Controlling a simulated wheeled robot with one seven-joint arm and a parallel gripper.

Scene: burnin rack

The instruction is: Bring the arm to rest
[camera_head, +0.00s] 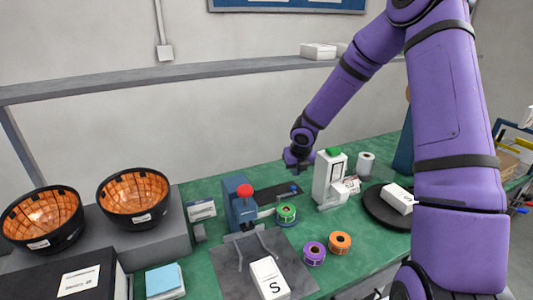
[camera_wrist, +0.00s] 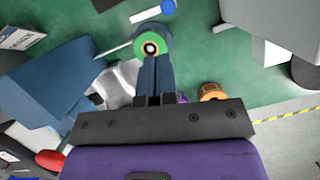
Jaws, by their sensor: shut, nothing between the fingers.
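My purple arm reaches from the upper right over the green bench in the head view. My gripper (camera_head: 297,164) hangs above the bench, between the blue press with the red knob (camera_head: 244,200) and the white label machine (camera_head: 329,178). In the wrist view my gripper (camera_wrist: 156,60) has its two dark fingers together, with nothing seen between them. Behind the fingertips in that view is the green roll (camera_wrist: 148,40). It stands on the bench in the head view (camera_head: 286,212), apart from and below the gripper.
Purple (camera_head: 314,254) and orange (camera_head: 340,242) rolls lie at the front. A white box (camera_head: 268,276) lies on the grey mat (camera_head: 229,262). Two dark bowls (camera_head: 132,196) stand left. A black turntable (camera_head: 374,210) holds a white box. A shelf (camera_head: 200,80) runs along the wall.

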